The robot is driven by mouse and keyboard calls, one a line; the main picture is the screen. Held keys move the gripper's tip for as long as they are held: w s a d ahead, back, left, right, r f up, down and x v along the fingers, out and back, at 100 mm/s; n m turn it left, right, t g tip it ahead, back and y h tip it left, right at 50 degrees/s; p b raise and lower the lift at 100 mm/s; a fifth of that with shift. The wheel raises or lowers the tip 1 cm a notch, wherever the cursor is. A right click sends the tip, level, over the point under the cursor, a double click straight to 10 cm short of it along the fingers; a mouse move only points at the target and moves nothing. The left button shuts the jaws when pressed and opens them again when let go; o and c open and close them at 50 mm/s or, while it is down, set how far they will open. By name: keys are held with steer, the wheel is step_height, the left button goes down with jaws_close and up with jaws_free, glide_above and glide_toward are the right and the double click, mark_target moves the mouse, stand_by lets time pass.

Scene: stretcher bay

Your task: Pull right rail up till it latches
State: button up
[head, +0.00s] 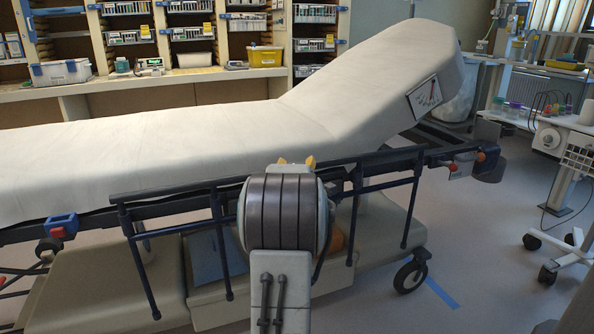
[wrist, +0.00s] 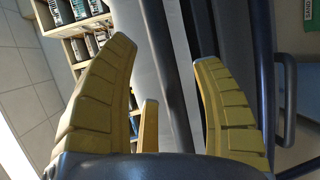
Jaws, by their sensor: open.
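The right rail (head: 165,190) is a dark blue side rail on the near side of the stretcher (head: 150,150). Its long top bar runs beside the mattress, below the mattress top, and several posts hang down from it. My gripper (head: 296,162) is by the middle of the rail; my own arm hides most of it and part of the rail, and only yellow fingertips show. In the wrist view my gripper (wrist: 168,55) has its yellow fingers spread apart. Dark blue bars run between and beside the fingers; I cannot tell whether they touch.
A red and blue fitting (head: 62,226) is at the stretcher's left, and red-tipped parts (head: 481,156) are at its right end. A wheeled cart (head: 560,140) stands at the right. Shelves with bins (head: 190,40) line the back. Floor is clear between stretcher and cart.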

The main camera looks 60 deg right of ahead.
steer(key=shift+x, duration=1.9)
steer(key=shift+o, duration=0.3)
jaws_close()
